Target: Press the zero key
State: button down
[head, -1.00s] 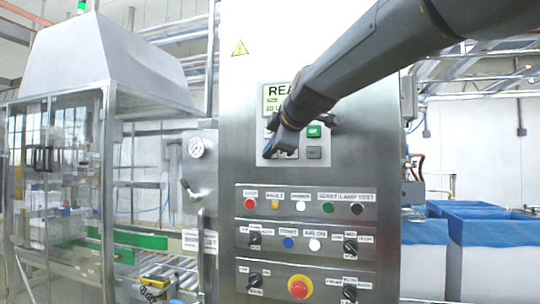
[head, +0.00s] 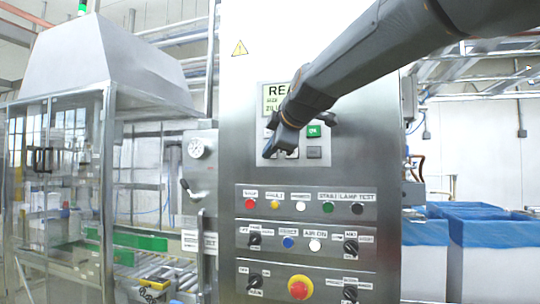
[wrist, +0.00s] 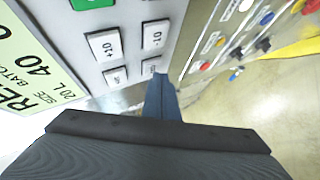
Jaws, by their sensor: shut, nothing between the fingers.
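The keypad panel (head: 318,166) is on the steel cabinet front, under a pale green display (head: 271,100). My gripper (head: 267,154) is shut and empty, in front of the panel's lower left and covering several keys. In the wrist view its closed fingers (wrist: 161,82) point at the panel edge beside the small keys. That view shows a +10 key (wrist: 104,44), a -10 key (wrist: 155,34) and two partly visible keys beyond them. A green key (head: 314,131) and a grey key (head: 314,152) are clear of the gripper. I cannot make out which key is zero, or whether the fingertips touch anything.
Below the panel are rows of lamps and switches and a red emergency knob (head: 299,287) on yellow. A gauge (head: 197,148) is left of the cabinet. Blue-lined boxes (head: 490,235) stand at right.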

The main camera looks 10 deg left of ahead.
jog(key=shift+s, duration=0.35)
jog(key=shift+s, duration=0.15)
jog(key=shift+s+a, duration=0.15)
jog(key=shift+s, duration=1.05)
jog(key=shift+s+a, duration=0.1)
jog(key=shift+s, duration=1.1)
jog(key=s+d+f+m+g+h, duration=0.15)
jog(key=d+f+m, duration=0.25)
jog(key=d+f, duration=0.45)
jog(key=d+f+m+g+h, duration=0.1)
jog(key=d+f+m+h, duration=0.3)
jog(key=f, duration=0.8)
jog(key=d+f+m+g, duration=0.2)
jog(key=d+f+m, duration=0.1)
jog(key=d+f, duration=0.6)
jog(key=s+d+f+m+g+h, duration=0.1)
jog(key=s+d+f+m, duration=0.4)
jog(key=s+f, duration=0.5)
jog(key=s+d+f+m+g+h, duration=0.1)
jog(key=s+d+f+m+g, duration=0.3)
jog(key=s+d+f, duration=0.6)
notch_tip(320, 180, down, 2)
jog(key=shift+s+d+f+m, duration=0.1)
jog(key=shift+s+d+m, duration=0.1)
jog(key=shift+s+m, duration=0.5)
